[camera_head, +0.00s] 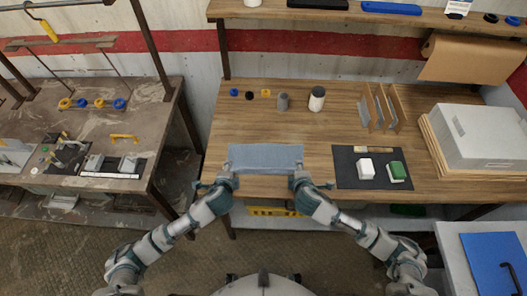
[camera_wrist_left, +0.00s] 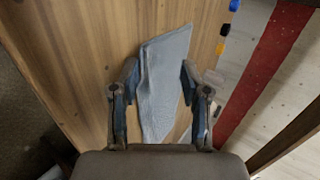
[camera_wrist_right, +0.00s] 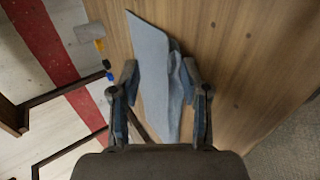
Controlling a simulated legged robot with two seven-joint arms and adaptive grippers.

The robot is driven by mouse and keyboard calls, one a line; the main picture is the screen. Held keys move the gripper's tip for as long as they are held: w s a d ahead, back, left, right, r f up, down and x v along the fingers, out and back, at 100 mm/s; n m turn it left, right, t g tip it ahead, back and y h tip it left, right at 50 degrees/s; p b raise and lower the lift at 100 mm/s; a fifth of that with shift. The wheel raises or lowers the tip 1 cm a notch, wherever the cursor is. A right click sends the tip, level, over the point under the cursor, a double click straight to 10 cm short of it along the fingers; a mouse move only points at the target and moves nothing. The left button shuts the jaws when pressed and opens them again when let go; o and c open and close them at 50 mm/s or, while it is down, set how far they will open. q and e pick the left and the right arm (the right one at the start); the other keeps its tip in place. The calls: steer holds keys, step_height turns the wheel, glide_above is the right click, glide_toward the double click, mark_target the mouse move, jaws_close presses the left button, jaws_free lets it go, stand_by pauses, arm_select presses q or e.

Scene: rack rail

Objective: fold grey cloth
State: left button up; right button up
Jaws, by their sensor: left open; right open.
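The grey cloth (camera_head: 265,158) lies on the wooden table as a wide, flat rectangle near the front edge. My left gripper (camera_head: 227,180) is open at the cloth's front left corner. In the left wrist view the cloth (camera_wrist_left: 165,75) shows between the open fingers (camera_wrist_left: 160,75). My right gripper (camera_head: 298,178) is open at the front right corner. In the right wrist view the cloth (camera_wrist_right: 153,70) passes between the open fingers (camera_wrist_right: 160,75), with a raised or layered edge near the right finger. I cannot tell whether the fingers touch the cloth.
A dark mat (camera_head: 345,179) with a white block (camera_head: 365,169) and a green-and-white block (camera_head: 397,171) lies to the right. A grey cup (camera_head: 283,102) and a white-and-black jar (camera_head: 317,99) stand behind. The wood between them and the cloth is clear.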

arm_select(q)
steer(key=shift+s+r, duration=0.1)
steer(key=shift+r, duration=0.25)
arm_select(e)
steer(key=shift+s+r, duration=0.1)
steer(key=shift+r, duration=0.25)
arm_select(q)
steer(key=s+r, duration=0.5)
steer(key=r, duration=0.3)
steer(key=shift+s+r, duration=0.15)
steer(key=shift+s, duration=0.25)
arm_select(e)
steer(key=s+r, duration=0.5)
steer(key=r, duration=0.3)
steer(key=shift+s+r, duration=0.15)
steer(key=shift+s, duration=0.25)
